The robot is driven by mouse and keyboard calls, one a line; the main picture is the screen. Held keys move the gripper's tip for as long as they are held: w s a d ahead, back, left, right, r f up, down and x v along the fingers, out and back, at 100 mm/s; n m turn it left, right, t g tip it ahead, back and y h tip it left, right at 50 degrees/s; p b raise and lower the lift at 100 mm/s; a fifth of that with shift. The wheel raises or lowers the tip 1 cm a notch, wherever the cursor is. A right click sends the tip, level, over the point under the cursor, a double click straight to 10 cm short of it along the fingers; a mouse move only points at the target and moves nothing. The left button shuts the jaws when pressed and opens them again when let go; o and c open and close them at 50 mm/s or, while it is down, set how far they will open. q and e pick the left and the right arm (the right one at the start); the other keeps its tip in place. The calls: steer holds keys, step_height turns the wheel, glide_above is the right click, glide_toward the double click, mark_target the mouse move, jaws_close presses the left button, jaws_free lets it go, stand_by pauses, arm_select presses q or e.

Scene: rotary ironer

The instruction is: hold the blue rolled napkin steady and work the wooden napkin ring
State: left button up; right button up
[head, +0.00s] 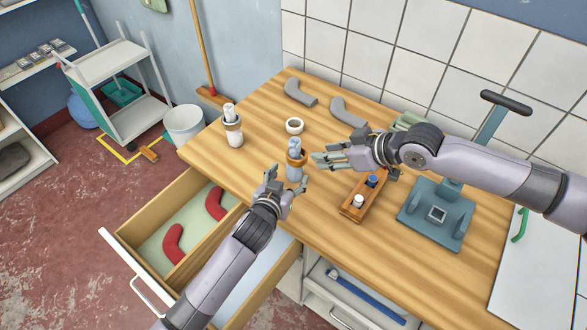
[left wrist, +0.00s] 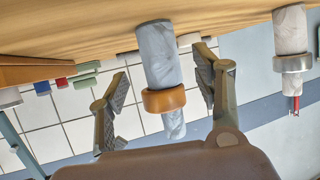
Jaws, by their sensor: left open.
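The blue rolled napkin (head: 295,145) stands upright on the wooden table, and it also shows in the left wrist view (left wrist: 159,55). The wooden napkin ring (head: 296,159) is around it, above mid-height, with the napkin's end sticking out beyond it; the ring also shows in the left wrist view (left wrist: 164,99). My left gripper (head: 288,177) is open, its fingers on either side of the napkin in the left wrist view (left wrist: 160,68), with gaps visible. My right gripper (head: 320,157) is just right of the ring, fingers pointing at it; its opening is unclear.
A pale rolled napkin (head: 233,130) with its own ring stands at left. A white ring (head: 294,126) lies behind the blue napkin. A wooden tray (head: 353,214) with small bottles and a teal press (head: 437,213) are at right. An open drawer (head: 166,207) holds red curved pieces.

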mark_target(292, 172)
arm_select(q)
steer(key=shift+x, duration=2.65)
steer(key=shift+c, duration=0.5)
